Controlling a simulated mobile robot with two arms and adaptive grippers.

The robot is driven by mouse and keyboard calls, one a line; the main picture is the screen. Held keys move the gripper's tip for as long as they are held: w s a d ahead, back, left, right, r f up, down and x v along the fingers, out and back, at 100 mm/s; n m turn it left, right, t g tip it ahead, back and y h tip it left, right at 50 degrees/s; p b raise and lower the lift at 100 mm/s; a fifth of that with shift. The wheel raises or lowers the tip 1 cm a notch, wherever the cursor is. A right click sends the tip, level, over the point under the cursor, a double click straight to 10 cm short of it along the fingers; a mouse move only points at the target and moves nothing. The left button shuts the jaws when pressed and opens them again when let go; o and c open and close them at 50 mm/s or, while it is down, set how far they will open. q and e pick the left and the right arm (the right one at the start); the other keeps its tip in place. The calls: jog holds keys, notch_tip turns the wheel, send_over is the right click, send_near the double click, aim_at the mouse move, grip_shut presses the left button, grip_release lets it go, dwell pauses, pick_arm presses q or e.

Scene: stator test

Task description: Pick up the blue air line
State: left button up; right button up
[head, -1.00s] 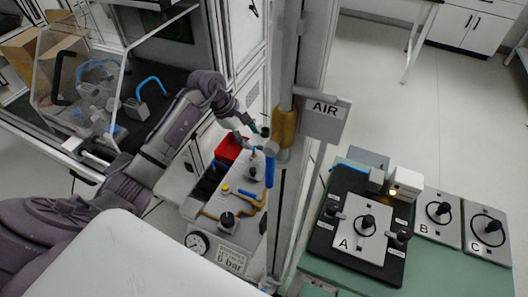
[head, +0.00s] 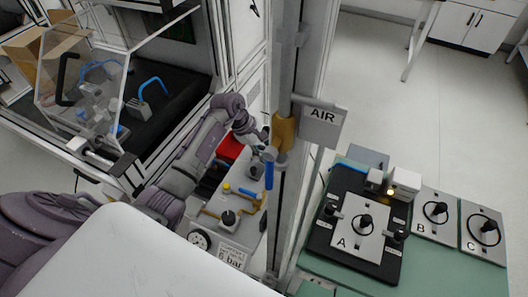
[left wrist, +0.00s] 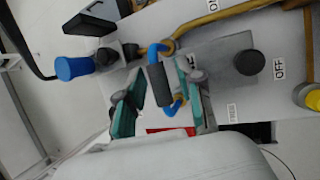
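In the left wrist view a short bent blue line (left wrist: 156,51) with a black sleeve (left wrist: 160,86) stands on the grey panel, near a brass pipe. This looks like the blue air line. My left gripper (left wrist: 160,80) is open, with one teal finger on each side of the sleeve and a visible gap at least on the left. In the head view my left gripper (head: 259,143) is by the air unit, partly hidden by the post, and the line cannot be made out there. My right gripper is not in view.
The post with the AIR sign (head: 321,114) stands close to the right of my left gripper. A blue knob (left wrist: 75,68), a black knob (left wrist: 249,62) and a brass pipe (left wrist: 225,14) surround the line. A green bench (head: 318,262) is at the right.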

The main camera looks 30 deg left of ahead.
pick_arm(q)
grip_shut()
jog(key=shift+r, duration=0.15)
